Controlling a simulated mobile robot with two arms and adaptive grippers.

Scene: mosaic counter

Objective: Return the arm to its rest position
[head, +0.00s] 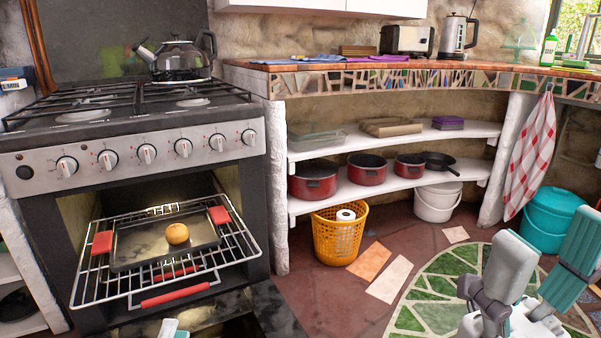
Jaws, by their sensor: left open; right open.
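My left gripper (174,329) barely shows at the bottom edge of the head view, in front of the open oven. Only a pale and teal tip is visible; the rest is cut off by the frame. My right gripper (553,245) is large at the lower right, with its two fingers pointing up and spread apart. Nothing shows between its fingers. It is over the floor, in front of the green and white mosaic circle (440,290).
The oven rack (90,275) is pulled out and bears a dark tray (135,255) with a round, golden-brown item (177,234). A kettle (181,60) stands on the stove. Red pots (366,169) sit on the shelf. A yellow basket (338,240) and teal bin (550,218) stand on the floor.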

